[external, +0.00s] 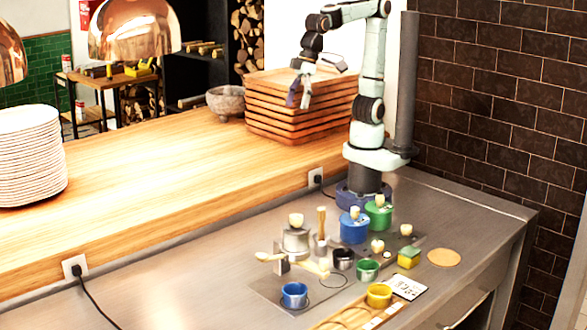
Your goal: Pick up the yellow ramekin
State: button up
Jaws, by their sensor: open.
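The yellow ramekin (379,295) stands upright at the front of the steel counter, beside a white card with dark markings. It looks empty. My gripper (318,88) is high above the counter at the back, in front of the stacked wooden boards, far above and behind the ramekin. It is open, and I see nothing held in it. Nothing hides the ramekin.
Blue (354,229) and green (378,214) pots stand behind. The raised wooden shelf (180,170) runs along the left.

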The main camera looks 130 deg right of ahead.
jog(key=w+a+f, duration=0.1)
jog(key=w+a, duration=0.7)
jog(key=w, duration=0.1)
jog(key=w+a+f+n, duration=0.1)
jog(key=w+a+f, duration=0.4)
jog(key=a+f, duration=0.45)
jog(key=n+g, duration=0.3)
jog(key=n, duration=0.1)
send_over(380, 291)
jog(key=w+a, duration=0.1)
notch_tip(380, 291, down, 16)
jog(key=shift+r, duration=0.1)
jog(key=shift+a+f, duration=0.15)
jog(key=shift+f, duration=0.2)
jog(key=f, duration=0.5)
jog(key=shift+w+f, duration=0.4)
jog(key=c, duration=1.3)
